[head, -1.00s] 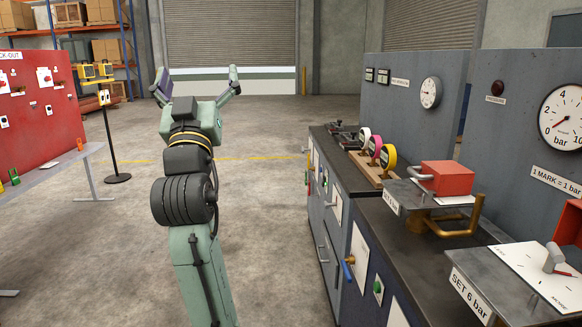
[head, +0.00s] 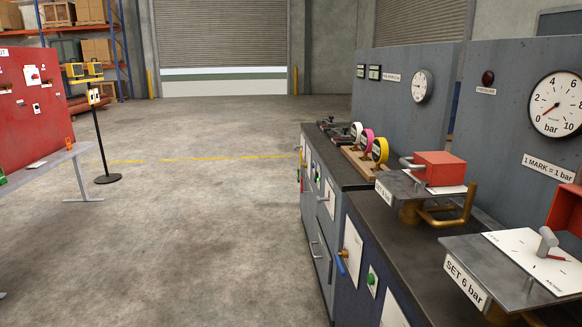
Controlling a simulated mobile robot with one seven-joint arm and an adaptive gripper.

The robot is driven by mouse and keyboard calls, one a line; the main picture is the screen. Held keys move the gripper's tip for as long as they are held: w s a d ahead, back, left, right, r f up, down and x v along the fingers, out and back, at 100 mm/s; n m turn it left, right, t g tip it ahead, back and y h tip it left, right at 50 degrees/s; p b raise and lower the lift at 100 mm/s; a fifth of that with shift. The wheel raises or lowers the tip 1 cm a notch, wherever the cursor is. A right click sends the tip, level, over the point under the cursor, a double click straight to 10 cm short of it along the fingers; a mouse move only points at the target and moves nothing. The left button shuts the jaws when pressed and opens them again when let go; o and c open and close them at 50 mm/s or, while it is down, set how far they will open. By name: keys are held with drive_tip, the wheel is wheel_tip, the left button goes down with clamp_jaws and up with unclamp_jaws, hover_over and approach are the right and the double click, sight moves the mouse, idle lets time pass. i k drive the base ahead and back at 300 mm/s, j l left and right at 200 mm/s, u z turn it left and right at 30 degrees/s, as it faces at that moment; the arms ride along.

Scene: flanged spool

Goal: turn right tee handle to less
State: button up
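A grey tee handle (head: 547,240) with a red pointer stands on a white marked dial card (head: 510,246) at the far right of the head view. The card lies on a grey metal plate bearing a "SET 6 bar" label (head: 466,285). Nothing of my gripper shows, so nothing is seen touching the handle.
Left of the handle, a red box (head: 441,168) with a grey handle sits on another plate above brass-coloured pipework (head: 452,218). A red housing (head: 567,207) stands behind the handle at the right edge. A dark counter (head: 390,240) runs below. The concrete floor (head: 190,230) is open on the left.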

sight(549, 240)
drive_tip(key=z, duration=1.4)
